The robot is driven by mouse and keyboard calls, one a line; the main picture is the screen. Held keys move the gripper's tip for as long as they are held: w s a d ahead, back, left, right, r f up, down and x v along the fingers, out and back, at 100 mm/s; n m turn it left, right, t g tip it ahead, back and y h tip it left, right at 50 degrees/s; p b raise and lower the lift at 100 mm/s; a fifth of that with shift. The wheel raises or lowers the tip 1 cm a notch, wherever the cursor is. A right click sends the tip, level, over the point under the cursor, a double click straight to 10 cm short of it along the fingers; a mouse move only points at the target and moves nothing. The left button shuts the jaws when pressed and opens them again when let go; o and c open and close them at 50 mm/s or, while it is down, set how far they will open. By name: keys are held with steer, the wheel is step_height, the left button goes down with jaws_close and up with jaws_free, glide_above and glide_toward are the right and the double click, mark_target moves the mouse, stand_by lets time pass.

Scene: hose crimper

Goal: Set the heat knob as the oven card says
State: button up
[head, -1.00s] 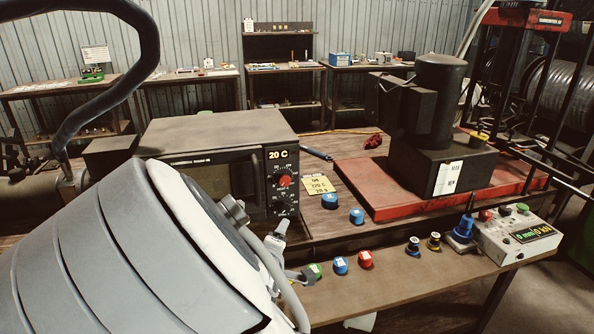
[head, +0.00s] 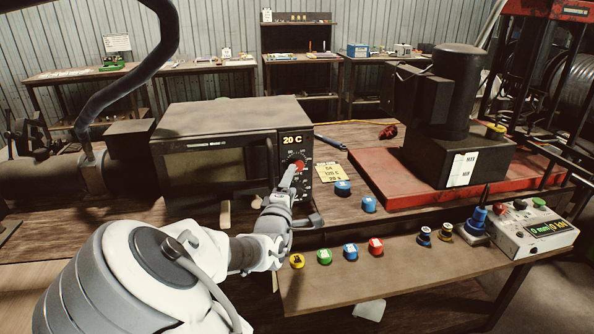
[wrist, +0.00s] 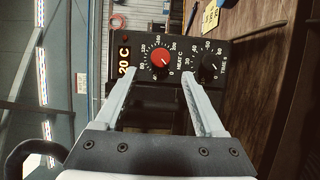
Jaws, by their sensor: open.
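The oven (head: 215,140) stands on the bench with its door shut and its display (head: 292,140) reading 20 C. Its red heat knob (head: 299,164) is partly hidden by my gripper (head: 290,180) in the head view. In the wrist view the heat knob (wrist: 161,57) shows whole, its scale turned sideways. My gripper (wrist: 160,76) is open, its fingers either side of the knob's line and seemingly short of it. The black time knob (wrist: 210,66) lies beyond the right finger. The yellow oven card (head: 330,174) lies right of the oven; its middle line looks like 120 C, but is small.
Several coloured caps (head: 350,251) line the front shelf. A red-based press (head: 375,195) and a control box (head: 530,235) stand at right. My arm comes in from the lower left, in front of the oven.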

mark_target(298, 167)
steer(key=w, duration=0.5)
steer(key=w+d, duration=0.1)
steer(key=w, duration=0.1)
steer(key=shift+w, duration=0.35)
jaws_close()
